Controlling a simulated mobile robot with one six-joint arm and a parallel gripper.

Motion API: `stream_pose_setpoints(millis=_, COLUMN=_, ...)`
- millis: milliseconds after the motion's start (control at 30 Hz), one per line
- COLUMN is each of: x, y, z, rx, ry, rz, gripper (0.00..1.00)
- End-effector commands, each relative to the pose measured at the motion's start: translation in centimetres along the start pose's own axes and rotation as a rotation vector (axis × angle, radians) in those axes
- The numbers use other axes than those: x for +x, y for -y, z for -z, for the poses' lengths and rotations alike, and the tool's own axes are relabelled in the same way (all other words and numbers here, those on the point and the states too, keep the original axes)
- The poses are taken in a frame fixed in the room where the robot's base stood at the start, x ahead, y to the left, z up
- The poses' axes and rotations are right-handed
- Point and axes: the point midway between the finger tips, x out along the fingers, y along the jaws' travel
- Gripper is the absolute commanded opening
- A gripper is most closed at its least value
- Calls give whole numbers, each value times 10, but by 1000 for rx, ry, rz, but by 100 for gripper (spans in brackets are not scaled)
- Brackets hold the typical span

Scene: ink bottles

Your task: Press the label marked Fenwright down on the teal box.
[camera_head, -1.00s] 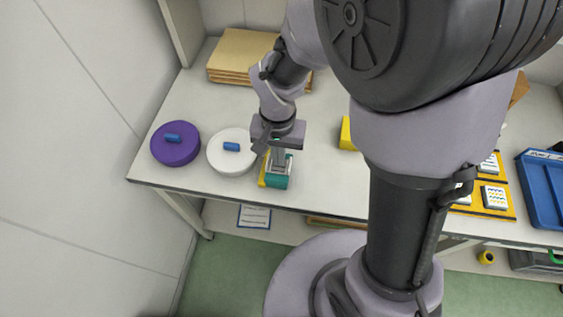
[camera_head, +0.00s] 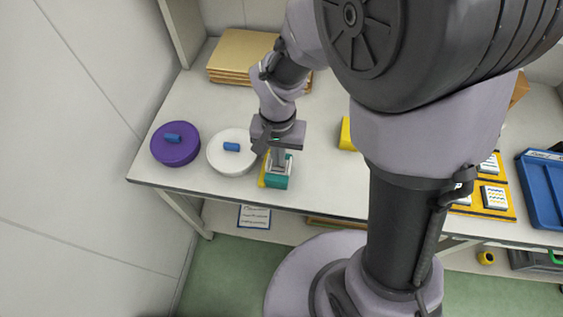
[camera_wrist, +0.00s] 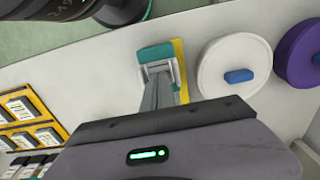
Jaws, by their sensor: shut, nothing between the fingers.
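The teal box (camera_head: 277,182) stands near the front edge of the table, beside a yellow piece, and it also shows in the wrist view (camera_wrist: 155,53). A pale label (camera_wrist: 158,68) lies on the box, mostly covered by my fingers; its wording cannot be read. My gripper (camera_head: 277,160) is above the box with its fingers shut and empty, pointing down at the label. In the wrist view the fingertips (camera_wrist: 159,76) overlap the label; whether they touch it cannot be told.
A white round lidded container (camera_head: 225,160) stands close on the left, with a purple one (camera_head: 176,150) beyond it. A yellow block (camera_head: 346,133) is to the right. Cardboard sheets (camera_head: 240,50) lie at the back. A blue tray (camera_head: 545,185) is far right.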

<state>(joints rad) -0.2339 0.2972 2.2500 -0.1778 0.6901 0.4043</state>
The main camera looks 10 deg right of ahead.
Motion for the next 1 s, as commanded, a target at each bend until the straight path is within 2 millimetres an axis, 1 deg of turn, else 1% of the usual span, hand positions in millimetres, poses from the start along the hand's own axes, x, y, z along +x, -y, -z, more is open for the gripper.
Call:
stream_pose_setpoints(millis=467, x=0, y=0, z=0, rx=0, ry=0, rz=0, gripper=0)
stream_pose_setpoints(millis=1000, x=8, y=0, z=0, rx=0, ry=0, rz=0, gripper=0)
